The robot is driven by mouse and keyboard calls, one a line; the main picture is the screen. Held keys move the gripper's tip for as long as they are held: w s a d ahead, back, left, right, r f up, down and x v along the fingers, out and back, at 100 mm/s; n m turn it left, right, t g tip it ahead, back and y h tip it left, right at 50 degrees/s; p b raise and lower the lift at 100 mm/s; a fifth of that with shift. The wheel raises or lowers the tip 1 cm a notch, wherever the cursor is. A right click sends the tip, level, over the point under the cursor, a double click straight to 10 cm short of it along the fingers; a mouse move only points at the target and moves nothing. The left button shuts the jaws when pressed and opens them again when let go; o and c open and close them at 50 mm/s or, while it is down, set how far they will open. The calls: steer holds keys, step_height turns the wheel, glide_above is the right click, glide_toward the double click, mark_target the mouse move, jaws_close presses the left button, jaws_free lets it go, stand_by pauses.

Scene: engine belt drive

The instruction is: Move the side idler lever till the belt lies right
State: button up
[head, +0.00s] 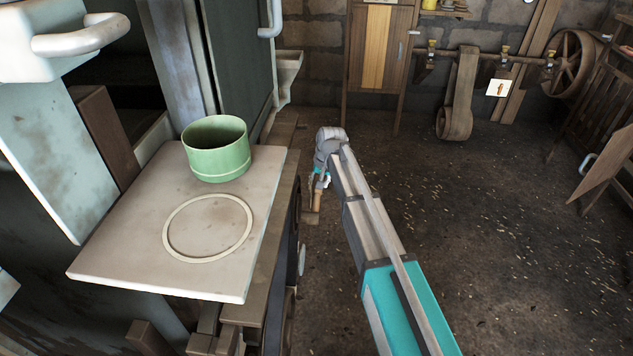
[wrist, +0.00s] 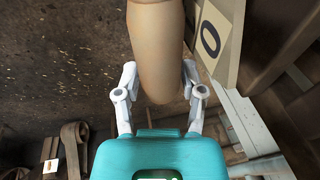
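My gripper (wrist: 160,80) has its two grey fingers on either side of a smooth tan handle (wrist: 158,45), and both fingertips appear to touch it. The handle's rounded end points toward the teal palm. In the head view my gripper (head: 320,178) is low beside the bench, with the tan wooden handle (head: 317,199) just below it. The handle seems to belong to the lever, but the lever's pivot and idler are hidden. A brown belt loop (head: 460,95) hangs from a shaft at the back wall. I cannot see whether another belt runs beside the bench.
A green cup (head: 216,148) and a pale flat ring (head: 166,233) are on the plate (head: 110,270) at left. The wrist view shows a pale panel with a dark ring mark (wrist: 210,40) close right of the handle. Open floor (head: 480,240) lies to the right.

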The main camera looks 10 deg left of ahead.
steer(key=shift+o, duration=1)
